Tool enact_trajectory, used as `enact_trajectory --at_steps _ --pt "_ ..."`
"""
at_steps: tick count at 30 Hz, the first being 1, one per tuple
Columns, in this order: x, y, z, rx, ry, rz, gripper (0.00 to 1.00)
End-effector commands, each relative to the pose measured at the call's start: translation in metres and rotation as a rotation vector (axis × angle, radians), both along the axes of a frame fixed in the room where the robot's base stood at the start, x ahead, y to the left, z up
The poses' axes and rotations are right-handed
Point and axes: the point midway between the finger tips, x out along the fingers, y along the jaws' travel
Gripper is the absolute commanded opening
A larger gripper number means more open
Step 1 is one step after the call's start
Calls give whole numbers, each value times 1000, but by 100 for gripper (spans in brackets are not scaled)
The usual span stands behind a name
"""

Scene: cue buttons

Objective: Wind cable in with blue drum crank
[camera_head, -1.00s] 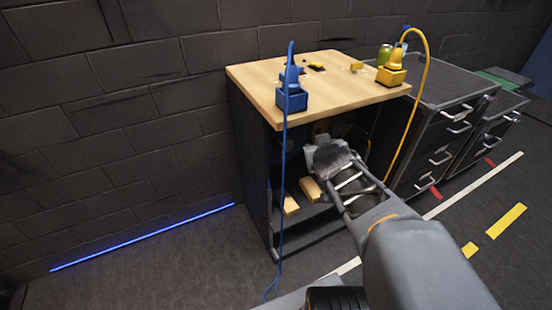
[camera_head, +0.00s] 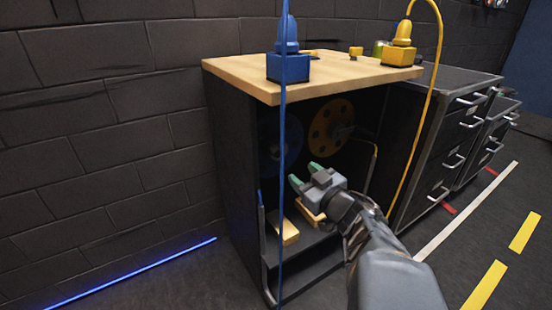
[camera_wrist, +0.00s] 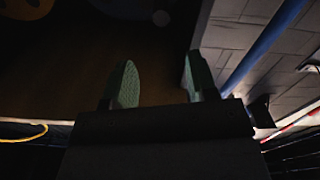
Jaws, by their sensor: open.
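The blue drum (camera_head: 268,145) is a dark blue disc inside the open cabinet, at the left, in deep shade. Its crank cannot be made out clearly. My gripper (camera_head: 304,178) is open and empty, in front of the cabinet opening, to the right of the cable and apart from the drum. Its two green-padded fingers show in the wrist view (camera_wrist: 160,85), with a blue strip, likely the cable (camera_wrist: 265,45), right of them.
A yellow drum (camera_head: 331,125) sits right of the blue one. A yellow cable (camera_head: 421,120) hangs at the cabinet's right from a yellow block (camera_head: 401,54). Wooden blocks (camera_head: 287,232) lie at the cabinet bottom. Grey drawer units (camera_head: 450,130) stand at the right.

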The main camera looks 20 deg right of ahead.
Motion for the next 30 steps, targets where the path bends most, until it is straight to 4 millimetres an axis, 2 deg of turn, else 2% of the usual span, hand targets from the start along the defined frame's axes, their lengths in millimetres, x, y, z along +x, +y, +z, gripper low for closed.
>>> enact_trajectory --at_steps 5,10,14,19,21,30 --pt "24 6 5 5 9 9 53" --pt "40 6 9 8 6 10 53" --pt "52 8 7 4 9 4 53" --pt "76 10 5 2 7 2 53" --pt "88 11 -2 -2 2 0 53" --pt "122 14 -1 -1 3 -2 53"
